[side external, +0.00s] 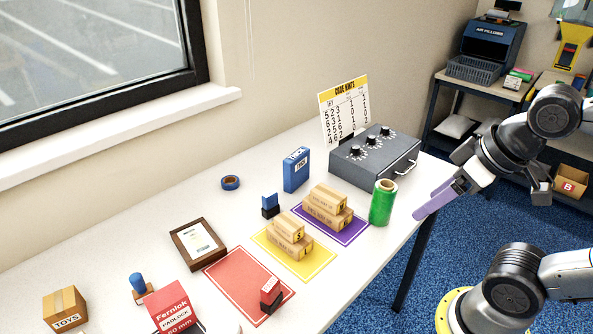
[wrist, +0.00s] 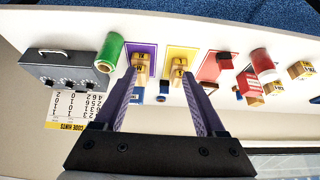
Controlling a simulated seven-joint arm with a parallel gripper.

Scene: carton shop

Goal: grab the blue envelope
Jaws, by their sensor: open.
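I see no flat envelope that is clearly blue. An upright blue packet (side external: 296,170) with a white label stands on the table, left of the grey box with knobs, in the side view. In the wrist view a blue patch (wrist: 138,96) shows beside the left finger, partly hidden; it may be this packet. My gripper (side external: 436,199) has purple fingers and hangs beyond the table's right edge in the side view, well apart from the packet. In the wrist view my gripper (wrist: 158,75) is open, with nothing held between its fingers.
A grey knobbed box (side external: 374,158) and a green roll (side external: 382,203) lie between my gripper and the packet in the side view. Small cartons rest on purple (side external: 349,237) and yellow (side external: 265,240) mats.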

